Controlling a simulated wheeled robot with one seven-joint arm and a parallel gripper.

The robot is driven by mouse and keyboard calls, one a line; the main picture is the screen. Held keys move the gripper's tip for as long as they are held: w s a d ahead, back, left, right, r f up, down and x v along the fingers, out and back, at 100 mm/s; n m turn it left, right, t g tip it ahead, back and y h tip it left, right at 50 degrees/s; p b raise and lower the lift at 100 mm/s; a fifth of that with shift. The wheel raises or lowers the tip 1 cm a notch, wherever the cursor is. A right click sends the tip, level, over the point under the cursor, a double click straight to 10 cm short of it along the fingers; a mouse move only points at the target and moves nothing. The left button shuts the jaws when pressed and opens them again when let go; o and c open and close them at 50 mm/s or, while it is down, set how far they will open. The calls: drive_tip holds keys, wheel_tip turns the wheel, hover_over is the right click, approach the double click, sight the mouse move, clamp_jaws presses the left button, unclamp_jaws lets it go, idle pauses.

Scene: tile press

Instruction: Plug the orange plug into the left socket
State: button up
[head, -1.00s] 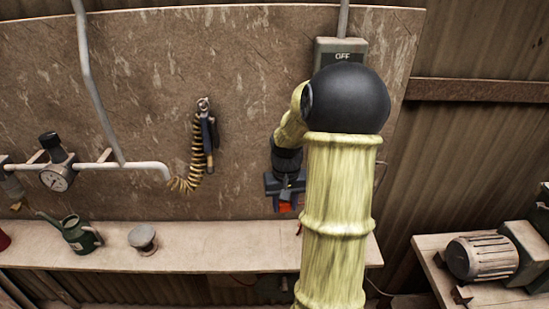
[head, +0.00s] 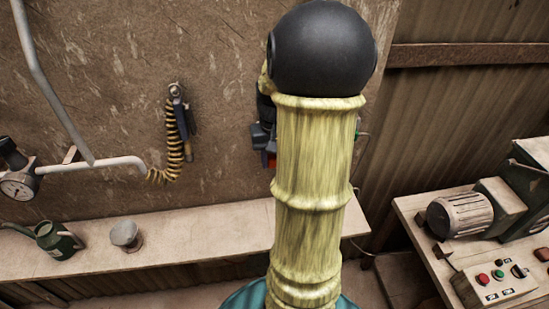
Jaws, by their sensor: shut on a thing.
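My gripper (head: 264,150) is at the wall panel, mostly hidden behind my own thick yellow arm. A small patch of the orange plug (head: 271,161) shows at its fingers, and the gripper is shut on it. The rest of the plug and its tip are hidden. I cannot make out the left socket; my arm covers that part of the panel. I cannot tell whether the plug touches a socket.
A pale shelf (head: 190,243) runs below the panel, with a green watering can (head: 56,240) and a grey cup-like pot (head: 126,236). A coiled yellow-black hose (head: 172,140) hangs left of my gripper. A bench with a motor (head: 458,216) and a button box (head: 497,284) stands right.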

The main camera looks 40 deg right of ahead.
drive_tip(key=shift+w+d+p, duration=0.15)
drive_tip(key=shift+w+d, duration=0.3)
drive_tip(key=shift+w, duration=0.3)
drive_tip(key=shift+w+d+p, duration=0.1)
drive_tip(key=shift+w+d, duration=0.4)
drive_tip(key=shift+w, duration=0.25)
drive_tip(key=shift+w+d+p, duration=0.15)
drive_tip(key=shift+w+d, duration=0.3)
drive_tip(key=shift+w, duration=0.3)
drive_tip(key=shift+w+d+p, duration=0.35)
drive_tip(key=shift+w+p, duration=0.2)
drive_tip(key=shift+p, duration=0.2)
idle(1.3)
drive_tip(key=o, duration=1.1)
drive_tip(key=shift+c, duration=0.2)
drive_tip(key=shift+r, duration=0.1)
wheel_tip(320, 180, up, 17)
drive_tip(key=b, duration=0.2)
drive_tip(key=shift+r+b, duration=0.15)
drive_tip(key=shift+b, duration=0.2)
